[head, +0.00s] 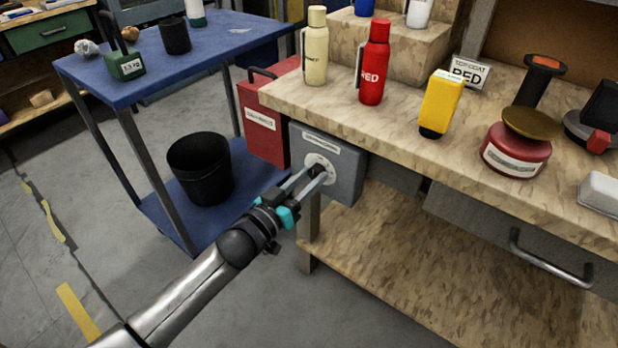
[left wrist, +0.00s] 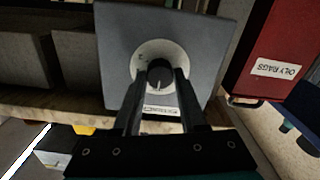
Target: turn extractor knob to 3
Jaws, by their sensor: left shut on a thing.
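The extractor control is a grey box (head: 341,167) fixed under the front edge of the workbench. It carries a pale round dial plate with a dark knob (head: 315,170) in its middle. The box (left wrist: 205,45) and knob (left wrist: 160,74) also show in the left wrist view, with a light pointer line on the knob. My left gripper (head: 312,178) reaches the dial from the lower left; its fingers are shut on the knob, one on each side. The dial's numbers are too small to read. My right gripper is not in view.
The wooden workbench (head: 400,125) holds a cream bottle (head: 316,50), a red bottle (head: 374,65), a yellow bottle (head: 441,103) and a red tin (head: 515,150). A red oily-rags bin (head: 262,125) stands left of the box. A blue cart (head: 210,52) holds a black bucket (head: 200,170) on its lower shelf.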

